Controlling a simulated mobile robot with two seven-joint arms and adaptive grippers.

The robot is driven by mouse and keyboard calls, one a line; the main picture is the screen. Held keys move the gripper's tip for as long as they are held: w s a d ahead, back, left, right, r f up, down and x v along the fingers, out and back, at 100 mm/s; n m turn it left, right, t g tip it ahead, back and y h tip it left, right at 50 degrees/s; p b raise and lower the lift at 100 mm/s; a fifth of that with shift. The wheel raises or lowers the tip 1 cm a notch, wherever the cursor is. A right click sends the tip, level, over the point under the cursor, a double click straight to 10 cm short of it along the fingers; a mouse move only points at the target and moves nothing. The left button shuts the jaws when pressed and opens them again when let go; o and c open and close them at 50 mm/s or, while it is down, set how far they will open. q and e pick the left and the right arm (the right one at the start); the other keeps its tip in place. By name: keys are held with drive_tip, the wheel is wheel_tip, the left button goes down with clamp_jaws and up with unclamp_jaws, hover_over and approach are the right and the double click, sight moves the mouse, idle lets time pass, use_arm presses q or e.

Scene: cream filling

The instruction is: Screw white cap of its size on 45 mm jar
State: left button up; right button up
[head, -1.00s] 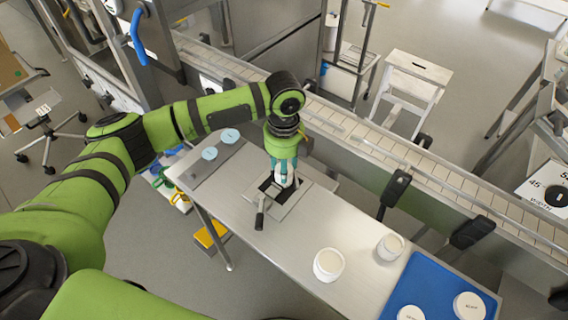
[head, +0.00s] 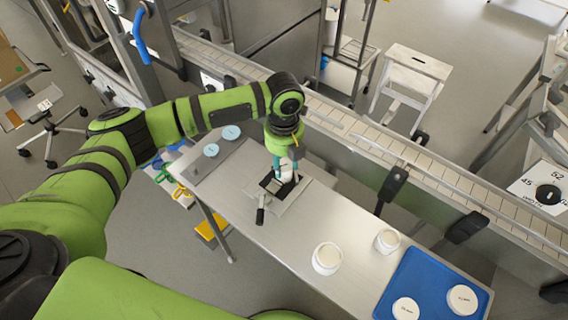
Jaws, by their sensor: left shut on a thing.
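My left gripper (head: 286,176) points down over a grey clamp fixture (head: 288,204) with a black handle on the steel table. It is shut on a small white thing (head: 287,175); the fingers cover most of it, so I cannot tell jar from cap. Two white caps (head: 462,300) (head: 406,309) lie flat on a blue tray (head: 436,283) at the table's lower right; their print is too small to read. Two jars with pale tops, a larger one (head: 327,258) and a smaller one (head: 387,241), stand between fixture and tray. My right gripper is out of view.
Two light-blue discs (head: 231,132) (head: 211,150) lie at the table's far left end. A conveyor (head: 370,146) runs behind the table. A sign with a black dial (head: 548,194) shows 45 and 52 at the right. The table between fixture and jars is clear.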

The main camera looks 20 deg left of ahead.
use_arm(q)
drive_tip(key=shift+r+m+p, duration=0.15)
drive_tip(key=shift+m+p, duration=0.2)
drive_tip(key=shift+m, duration=0.65)
drive_tip(key=m, duration=0.2)
drive_tip(key=shift+m, duration=0.9)
drive_tip(key=shift+p, duration=0.3)
drive_tip(key=m, duration=0.5)
drive_tip(key=shift+m, duration=0.4)
drive_tip(key=o, duration=1)
